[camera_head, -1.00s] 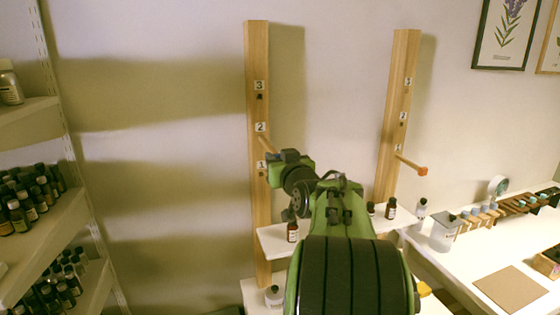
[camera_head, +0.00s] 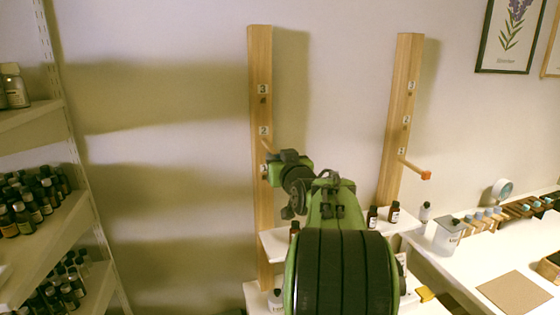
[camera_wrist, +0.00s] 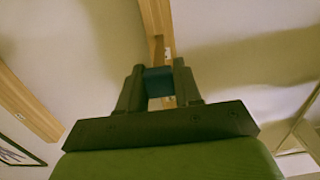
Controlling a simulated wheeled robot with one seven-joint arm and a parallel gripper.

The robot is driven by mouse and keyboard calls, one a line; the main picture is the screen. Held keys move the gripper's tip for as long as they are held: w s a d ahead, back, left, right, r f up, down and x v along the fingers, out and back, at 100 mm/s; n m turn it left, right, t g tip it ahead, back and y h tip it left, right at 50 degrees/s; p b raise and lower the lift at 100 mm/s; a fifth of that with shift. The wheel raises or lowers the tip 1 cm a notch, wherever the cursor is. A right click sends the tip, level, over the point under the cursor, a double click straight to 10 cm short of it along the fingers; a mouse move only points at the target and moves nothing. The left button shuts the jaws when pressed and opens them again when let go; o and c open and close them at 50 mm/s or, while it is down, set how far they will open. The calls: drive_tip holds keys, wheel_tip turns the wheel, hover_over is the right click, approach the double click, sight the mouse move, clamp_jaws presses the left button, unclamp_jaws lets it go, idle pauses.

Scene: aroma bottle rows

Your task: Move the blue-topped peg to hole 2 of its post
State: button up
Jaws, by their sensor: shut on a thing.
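The left wooden post (camera_head: 260,210) carries number plates 3, 2 and 1 from top to bottom. My gripper (camera_head: 268,160) is at its right side, near plate 1. In the wrist view my gripper (camera_wrist: 158,84) is shut on the blue top (camera_wrist: 158,76) of the peg. A short bit of the pale peg shaft (camera_head: 267,146) shows between my gripper and the post, just below plate 2. It appears to meet the post at hole 2, but how deep it sits cannot be seen. The hole below plate 3 is empty.
A second post (camera_head: 402,110) at the right bears an orange-topped peg (camera_head: 426,175) at its lowest number. Small brown bottles (camera_head: 394,212) stand on a white shelf (camera_head: 275,243) below my arm. Bottle-filled shelves (camera_head: 45,235) stand at the left. The wall between the posts is clear.

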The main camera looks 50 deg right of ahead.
drive_tip(key=shift+x, duration=0.85)
drive_tip(key=o, duration=1.1)
drive_tip(key=b+v, duration=0.4)
drive_tip(key=v, duration=1.1)
drive_tip(key=shift+s+a, duration=0.2)
drive_tip(key=shift+s, duration=0.1)
